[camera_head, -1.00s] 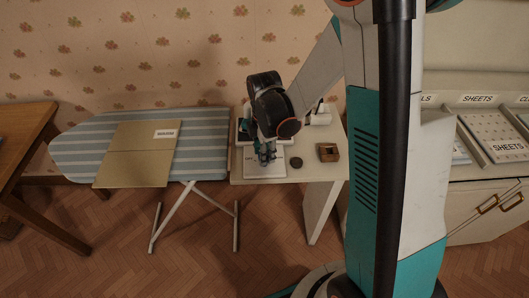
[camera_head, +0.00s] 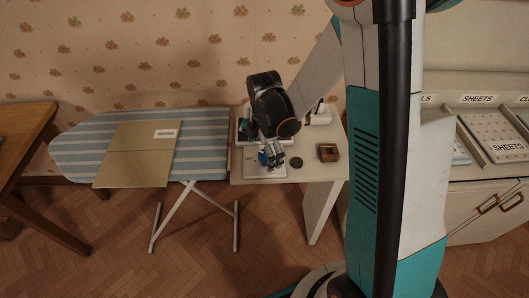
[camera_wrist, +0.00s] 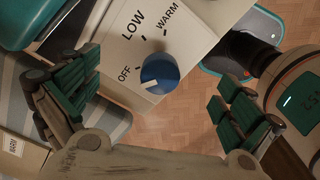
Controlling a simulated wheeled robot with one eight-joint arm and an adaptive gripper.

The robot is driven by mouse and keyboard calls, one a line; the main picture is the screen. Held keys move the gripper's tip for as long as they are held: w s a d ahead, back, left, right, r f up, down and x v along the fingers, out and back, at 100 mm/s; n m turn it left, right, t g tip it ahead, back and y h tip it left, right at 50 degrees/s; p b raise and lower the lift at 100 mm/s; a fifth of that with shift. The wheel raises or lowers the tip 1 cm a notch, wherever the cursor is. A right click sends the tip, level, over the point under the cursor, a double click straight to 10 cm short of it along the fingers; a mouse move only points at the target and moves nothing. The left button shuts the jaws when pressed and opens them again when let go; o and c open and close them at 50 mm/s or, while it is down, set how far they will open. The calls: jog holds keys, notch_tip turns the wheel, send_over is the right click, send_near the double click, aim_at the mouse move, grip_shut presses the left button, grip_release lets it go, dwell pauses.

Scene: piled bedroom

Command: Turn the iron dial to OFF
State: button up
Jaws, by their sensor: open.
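The blue dial (camera_wrist: 160,68) sits on a cream panel (camera_wrist: 112,48) in the wrist view. Its white mark points to the lower left, close below the OFF label (camera_wrist: 125,74). LOW and WARM are printed farther up the panel. My gripper (camera_wrist: 155,84) is open, with one green-padded finger on each side of the dial. Both fingers look apart from it. In the head view, my gripper (camera_head: 273,155) is low over the cream base on the small table. The blue dial (camera_head: 263,158) shows beside the fingers, partly hidden. A teal body, perhaps the iron (camera_wrist: 35,22), is partly cut off.
A dark round object (camera_head: 296,162) and a small wooden box (camera_head: 328,152) stand to the right on the white table (camera_head: 310,175). A striped ironing board (camera_head: 85,135) with a cardboard sheet (camera_head: 135,160) is at the left. A cabinet is far right.

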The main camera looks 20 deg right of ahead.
aim_at(264, 153)
jog(key=shift+r+p, duration=2.25)
jog(key=shift+r, duration=1.25)
jog(key=shift+r, duration=0.25)
jog(key=s+r+m+t+b, duration=0.5)
jog(key=s+r+m+t, duration=0.2)
jog(key=s+r+m, duration=0.7)
jog(key=shift+s+m, duration=0.5)
jog(key=shift+m, duration=2.2)
